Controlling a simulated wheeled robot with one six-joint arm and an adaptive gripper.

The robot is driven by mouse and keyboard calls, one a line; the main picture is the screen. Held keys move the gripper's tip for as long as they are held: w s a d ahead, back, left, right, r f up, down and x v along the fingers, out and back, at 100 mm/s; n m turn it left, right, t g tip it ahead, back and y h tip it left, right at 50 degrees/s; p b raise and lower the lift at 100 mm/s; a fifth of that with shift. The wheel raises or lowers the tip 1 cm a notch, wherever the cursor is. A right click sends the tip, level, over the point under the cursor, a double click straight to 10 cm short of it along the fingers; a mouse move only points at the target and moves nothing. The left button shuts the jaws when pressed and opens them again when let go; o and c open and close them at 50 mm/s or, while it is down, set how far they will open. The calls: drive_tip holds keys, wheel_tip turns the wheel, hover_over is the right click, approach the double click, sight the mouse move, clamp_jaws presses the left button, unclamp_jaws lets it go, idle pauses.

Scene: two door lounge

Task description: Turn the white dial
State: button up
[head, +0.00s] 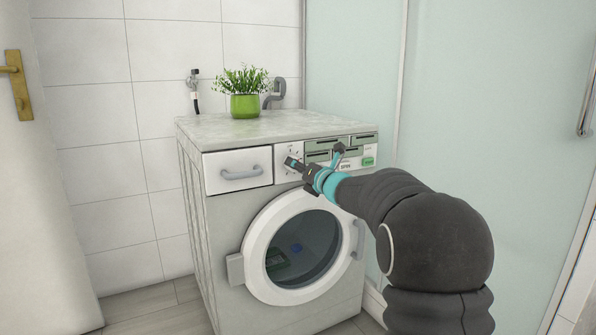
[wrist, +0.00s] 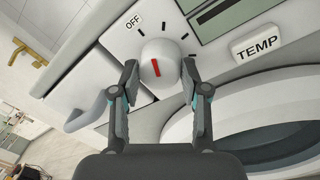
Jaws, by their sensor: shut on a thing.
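The white dial (wrist: 160,64) is a round knob with a red pointer mark, on the front panel of a washing machine (head: 200,240). Black tick marks and an OFF label (wrist: 133,22) surround it in the wrist view. The red mark points up and slightly left in that view, between OFF and the tick above the dial. My gripper (wrist: 160,72) has one finger on each side of the dial and is shut on it. In the head view my gripper (head: 292,163) is at the panel and hides most of the dial.
A detergent drawer (head: 238,172) with a grey handle is left of the dial. A TEMP button (wrist: 257,46) and display are to its right. The round door (head: 252,240) is below. A potted plant (head: 244,105) stands on top. A glass panel (head: 480,90) is at the right.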

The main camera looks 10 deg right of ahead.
drive_tip(key=shift+f+m, duration=0.1)
drive_tip(key=shift+m, duration=1.5)
drive_tip(key=shift+b, duration=0.3)
drive_tip(key=o, duration=1.2)
drive_tip(key=shift+c, duration=0.2)
drive_tip(key=shift+s, duration=0.1)
drive_tip(key=v, duration=1.2)
drive_tip(key=shift+f, duration=0.15)
